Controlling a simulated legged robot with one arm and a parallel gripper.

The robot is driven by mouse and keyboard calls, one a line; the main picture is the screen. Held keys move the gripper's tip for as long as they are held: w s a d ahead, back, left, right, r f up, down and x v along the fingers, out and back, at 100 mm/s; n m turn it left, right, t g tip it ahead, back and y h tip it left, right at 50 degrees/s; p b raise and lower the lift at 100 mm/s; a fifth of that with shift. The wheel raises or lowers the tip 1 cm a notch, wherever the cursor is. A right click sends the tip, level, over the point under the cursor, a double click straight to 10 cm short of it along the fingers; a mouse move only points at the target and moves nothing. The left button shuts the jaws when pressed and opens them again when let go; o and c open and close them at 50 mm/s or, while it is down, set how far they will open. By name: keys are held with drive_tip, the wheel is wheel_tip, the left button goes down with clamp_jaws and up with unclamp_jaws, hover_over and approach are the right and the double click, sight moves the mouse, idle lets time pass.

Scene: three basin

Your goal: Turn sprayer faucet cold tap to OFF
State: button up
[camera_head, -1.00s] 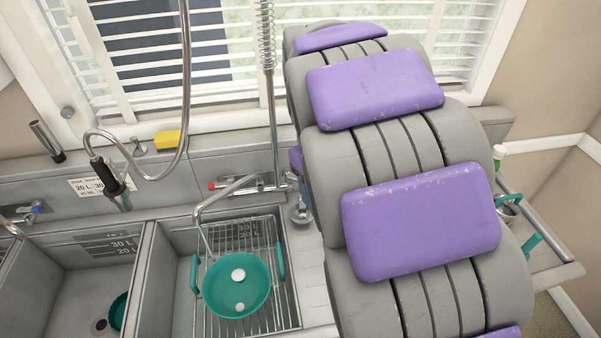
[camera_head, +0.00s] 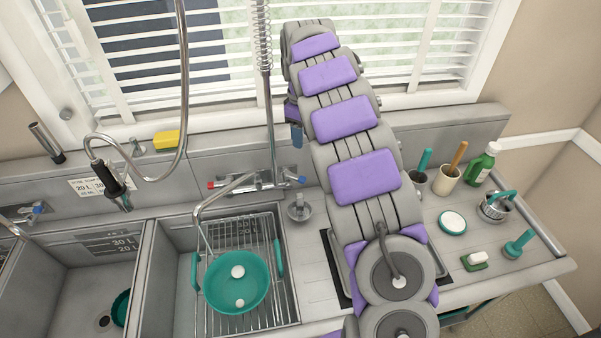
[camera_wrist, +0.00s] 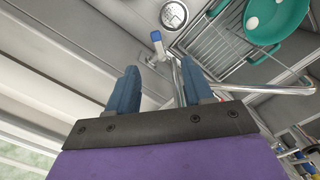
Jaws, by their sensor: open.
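The sprayer faucet stands at the back wall with a tall spring pipe (camera_head: 264,60) and a swung-out spout (camera_head: 222,192). Its cold tap, a handle with a blue tip (camera_head: 301,180), is on the right side of the faucet body; its red-tipped hot tap (camera_head: 211,185) is on the left. My gripper (camera_head: 296,148) points down above the cold tap, partly hidden by my arm. In the wrist view my gripper (camera_wrist: 160,75) is open and empty, and the cold tap (camera_wrist: 156,37) shows beyond the gap between the two blue fingers, apparently apart from them.
A green pan (camera_head: 215,283) sits on a wire rack (camera_head: 278,306) in the basin below. A drain cup (camera_head: 299,208) is near the cold tap. A yellow sponge (camera_head: 167,139) lies on the ledge. Cups, a green bottle (camera_head: 482,165) and brushes stand on the right counter.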

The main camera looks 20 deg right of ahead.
sight(300, 177)
drive_tip(key=shift+n, duration=0.5)
drive_tip(key=f, duration=0.6)
drive_tip(key=w+f, duration=0.1)
drive_tip(key=f, duration=0.5)
drive_tip(key=w+f+b, duration=0.1)
drive_tip(key=f, duration=0.5)
drive_tip(key=shift+w+d+f, duration=0.1)
drive_tip(key=shift+w+f, duration=0.05)
drive_tip(key=shift+f, duration=0.2)
drive_tip(key=shift+c, duration=0.5)
clamp_jaws()
